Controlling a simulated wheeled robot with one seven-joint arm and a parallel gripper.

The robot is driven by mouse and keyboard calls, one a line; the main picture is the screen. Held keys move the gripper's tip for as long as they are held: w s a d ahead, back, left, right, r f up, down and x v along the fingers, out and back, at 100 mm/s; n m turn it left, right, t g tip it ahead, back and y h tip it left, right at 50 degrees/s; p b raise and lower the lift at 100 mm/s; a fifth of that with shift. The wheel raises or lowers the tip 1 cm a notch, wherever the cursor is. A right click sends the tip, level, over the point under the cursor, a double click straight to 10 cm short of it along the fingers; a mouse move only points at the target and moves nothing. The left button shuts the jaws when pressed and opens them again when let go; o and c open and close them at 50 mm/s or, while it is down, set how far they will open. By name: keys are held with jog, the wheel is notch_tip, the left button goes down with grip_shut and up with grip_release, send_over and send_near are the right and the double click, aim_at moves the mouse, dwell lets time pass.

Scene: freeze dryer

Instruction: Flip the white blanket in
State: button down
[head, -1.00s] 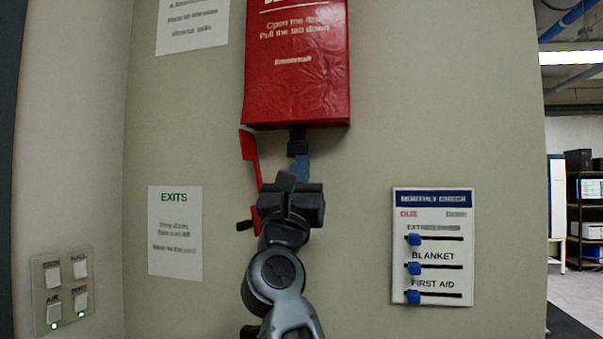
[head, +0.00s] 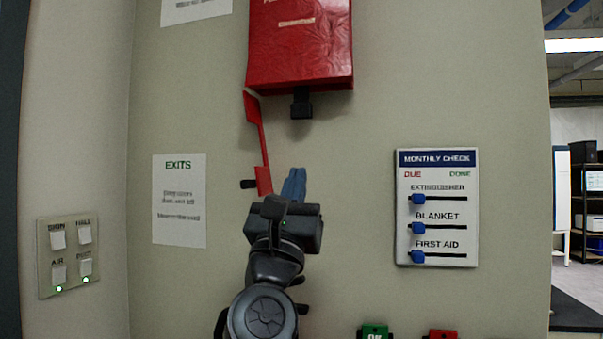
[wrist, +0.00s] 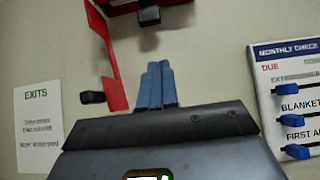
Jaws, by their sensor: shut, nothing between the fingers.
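I see no white blanket in either view. A red box or pouch (head: 300,55) hangs on the wall, with a black tab (head: 302,104) under its bottom edge; the tab also shows in the wrist view (wrist: 148,15). A red flap or strip (head: 257,130) hangs at its lower left. A board (head: 437,158) to the right has a BLANKET row with a blue slider knob (head: 416,228) at the left, DUE side. My gripper (head: 293,183), with blue fingers, is shut and empty below the tab, apart from it. Its fingers (wrist: 155,85) are together in the wrist view.
An EXITS sheet (head: 179,200) is on the wall to the left. A switch panel (head: 68,255) with white rockers and green lights is further left. Green (head: 374,332) and red (head: 441,335) pieces show at the bottom edge. The wall between gripper and board is clear.

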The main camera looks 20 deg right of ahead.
jog(key=shift+v, duration=1.2)
jog(key=s+d+f+n+t+y, duration=0.1)
jog(key=s+f+n+y, duration=0.4)
jog(key=f+n, duration=0.45)
jog(key=s+d+f+n+y, duration=0.2)
jog(key=s+f+n+y, duration=0.1)
jog(key=s+f+n, duration=0.6)
jog(key=s+d+f+n+t+y, duration=0.1)
jog(key=s+f+n+y, duration=0.3)
jog(key=f+n, duration=0.45)
jog(key=s+f+n+g+y, duration=0.1)
jog(key=s+f+n+g, duration=0.2)
jog(key=s, duration=0.6)
jog(key=s+f+n+g+y, duration=0.1)
jog(key=s+f+n+g, duration=0.2)
jog(key=s, duration=0.7)
jog(key=s+f+n+g+y, duration=0.1)
jog(key=s+f+n+g, duration=0.2)
jog(key=s+f+n, duration=0.4)
jog(key=s+n, duration=0.2)
jog(key=n, duration=0.1)
jog(key=shift+s+y, duration=0.4)
